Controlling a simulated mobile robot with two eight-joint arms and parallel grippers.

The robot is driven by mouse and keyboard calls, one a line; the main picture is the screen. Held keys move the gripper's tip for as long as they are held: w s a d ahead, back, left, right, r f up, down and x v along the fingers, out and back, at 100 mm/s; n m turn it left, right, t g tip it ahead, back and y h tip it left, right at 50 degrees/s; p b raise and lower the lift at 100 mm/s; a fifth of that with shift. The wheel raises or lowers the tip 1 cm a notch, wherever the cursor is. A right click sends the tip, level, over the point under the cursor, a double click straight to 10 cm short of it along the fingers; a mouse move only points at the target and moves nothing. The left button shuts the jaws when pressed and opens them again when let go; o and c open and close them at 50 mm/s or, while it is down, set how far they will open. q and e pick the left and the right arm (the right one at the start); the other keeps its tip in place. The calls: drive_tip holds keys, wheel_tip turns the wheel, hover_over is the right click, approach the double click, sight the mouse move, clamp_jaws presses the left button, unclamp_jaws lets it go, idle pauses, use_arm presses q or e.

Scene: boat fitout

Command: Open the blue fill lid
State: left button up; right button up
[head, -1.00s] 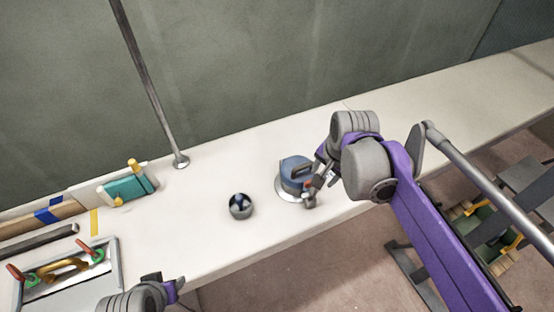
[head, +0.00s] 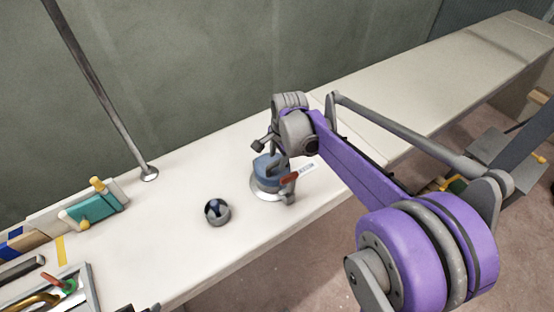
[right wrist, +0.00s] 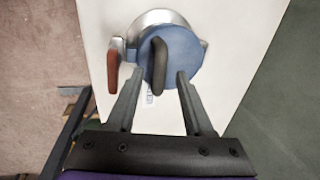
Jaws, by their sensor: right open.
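The blue fill lid (head: 262,168) sits on a round metal base on the white bench in the head view. In the right wrist view the blue lid (right wrist: 181,55) shows from above, with a dark upright handle (right wrist: 157,62) across it. A red-gripped lever (right wrist: 113,70) is at its left side; it also shows in the head view (head: 289,180). My right gripper (right wrist: 159,76) is open, its fingertips on either side of the handle's near end with gaps visible. In the head view my right gripper (head: 271,150) is over the lid, partly hiding it.
A dark round fitting (head: 217,212) stands left of the lid. A metal pole (head: 150,174) rises from the bench near the wall. A teal block (head: 93,209) and a tray (head: 85,285) with coloured handles are at far left. Bench to the right is clear.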

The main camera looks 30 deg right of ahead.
drive_tip(key=shift+w+f, duration=0.1)
drive_tip(key=shift+f, duration=0.45)
clamp_jaws()
idle(1.1)
